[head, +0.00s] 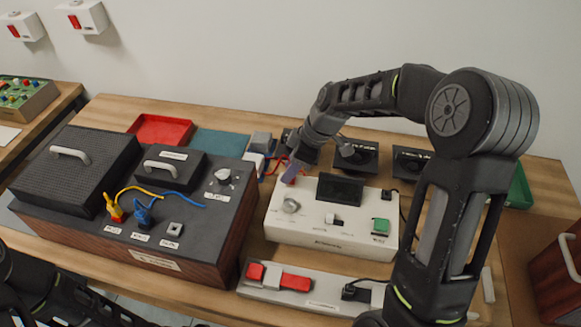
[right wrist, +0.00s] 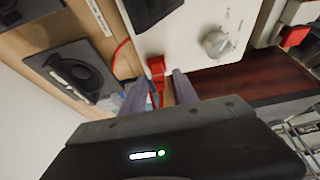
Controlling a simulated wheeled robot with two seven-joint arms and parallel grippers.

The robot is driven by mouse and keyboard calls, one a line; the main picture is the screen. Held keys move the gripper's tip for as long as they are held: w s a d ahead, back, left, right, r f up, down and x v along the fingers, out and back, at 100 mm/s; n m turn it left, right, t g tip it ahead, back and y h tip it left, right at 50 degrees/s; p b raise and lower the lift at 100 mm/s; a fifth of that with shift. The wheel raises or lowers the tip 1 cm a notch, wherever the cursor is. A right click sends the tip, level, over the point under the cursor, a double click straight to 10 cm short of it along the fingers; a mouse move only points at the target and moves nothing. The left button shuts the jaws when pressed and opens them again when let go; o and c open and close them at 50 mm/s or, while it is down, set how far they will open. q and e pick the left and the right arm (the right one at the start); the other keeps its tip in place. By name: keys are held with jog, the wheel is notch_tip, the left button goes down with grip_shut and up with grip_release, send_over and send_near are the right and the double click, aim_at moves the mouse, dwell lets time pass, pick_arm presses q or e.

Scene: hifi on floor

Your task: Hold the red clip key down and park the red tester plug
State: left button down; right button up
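A small red piece, which looks like the red tester plug (right wrist: 157,67), stands at the edge of the white tester box (head: 330,238). A red cable runs by it. My right gripper (right wrist: 160,78) has its two purple fingers on either side of the red piece, with visible gaps. In the head view my right gripper (head: 291,175) points down at the tester's back left corner, partly covering the red piece. I cannot make out which part is the red clip key. My left arm shows at the lower left, but its gripper cannot be seen.
The dark hi-fi unit (head: 215,215) with yellow (head: 115,211) and blue (head: 143,214) clips stands left of the tester. A power strip (head: 325,295) with red switches lies in front. Black boxes (head: 357,160) stand behind. A red tray (head: 160,130) lies at the back.

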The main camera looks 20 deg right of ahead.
jog(key=shift+o, duration=0.2)
jog(key=shift+r, duration=0.15)
jog(key=p+v, duration=0.3)
jog(key=v, duration=0.4)
jog(key=shift+d+r, duration=0.2)
jog(key=shift+r, duration=0.1)
notch_tip(320, 180, up, 5)
jog(key=p, duration=0.3)
dwell(0.4)
dwell(0.5)
